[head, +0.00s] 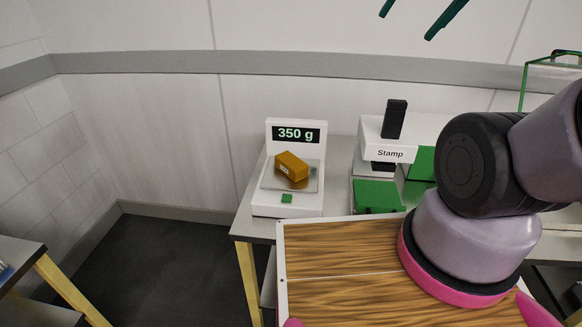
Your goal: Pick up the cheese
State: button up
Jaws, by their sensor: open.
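The rest of the gripper is out of view.
A white stamp machine (390,152) with a black handle and green parts stands right of the scale. A wooden board (340,290) with a white edge is in front. My arm covers the right side. The space above the cheese looks clear.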

aim_at(296, 169)
jog(key=j+z, duration=0.25)
jog(key=k+j+z, duration=0.2)
jog(key=j, duration=0.2)
jog(key=k+j+z, duration=0.1)
jog(key=j+z, duration=0.15)
jog(key=k+j+z, duration=0.2)
jog(key=j, duration=0.15)
jog(key=i+j, duration=0.05)
jog(key=i, duration=0.05)
